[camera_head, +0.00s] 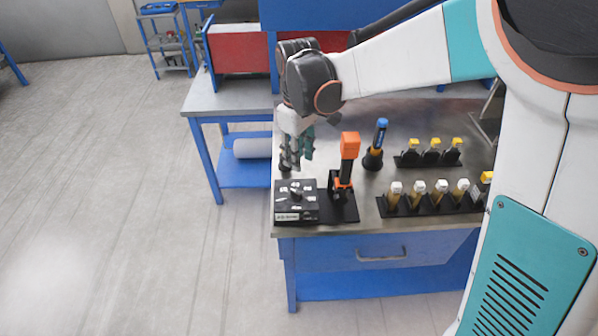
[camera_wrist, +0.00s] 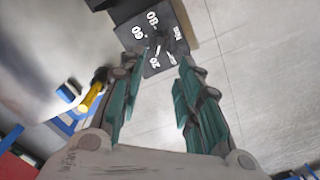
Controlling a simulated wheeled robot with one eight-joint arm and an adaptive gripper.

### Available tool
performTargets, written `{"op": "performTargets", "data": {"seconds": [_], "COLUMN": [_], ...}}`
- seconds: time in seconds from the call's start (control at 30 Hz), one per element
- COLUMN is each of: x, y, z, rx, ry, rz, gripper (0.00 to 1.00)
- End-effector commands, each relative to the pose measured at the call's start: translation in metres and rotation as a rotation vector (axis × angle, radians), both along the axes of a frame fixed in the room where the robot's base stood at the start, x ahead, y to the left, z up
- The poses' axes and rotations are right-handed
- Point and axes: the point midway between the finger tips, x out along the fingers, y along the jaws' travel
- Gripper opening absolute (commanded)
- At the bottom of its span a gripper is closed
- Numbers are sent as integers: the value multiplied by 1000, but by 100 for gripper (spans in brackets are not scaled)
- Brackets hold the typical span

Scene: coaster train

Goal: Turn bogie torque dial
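The torque dial box (camera_head: 297,215) is a dark block with white number labels on its top, at the front left corner of the metal-topped bench. Its small dark knob (camera_head: 296,194) stands in the middle of the labels. In the wrist view the box (camera_wrist: 136,22) is at the top centre, with labels such as 60 and 80 around the knob (camera_wrist: 159,42). My gripper (camera_head: 297,161) is above and behind the box in the head view, pointing down. In the wrist view its two teal fingers (camera_wrist: 157,75) are apart with nothing between them, and the knob lies beyond the tips.
An orange-topped tool (camera_head: 349,147) stands on a black base close right of the box. A blue-and-black handled tool (camera_head: 375,145) stands behind it. Racks of white-capped (camera_head: 418,188) and yellow-capped (camera_head: 431,146) bottles are further right. The floor left of the bench is clear.

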Motion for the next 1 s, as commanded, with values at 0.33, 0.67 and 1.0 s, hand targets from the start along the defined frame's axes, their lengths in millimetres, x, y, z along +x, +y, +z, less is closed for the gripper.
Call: {"op": "performTargets", "data": {"seconds": [0.33,0.67,1.0], "x": [1,1,1], "y": [2,2,2], "z": [-44,-107,-137], "rx": [-1,-1,-1], "ry": [2,2,2], "rz": [-2,-2,-2], "gripper": [32,32,32]}}
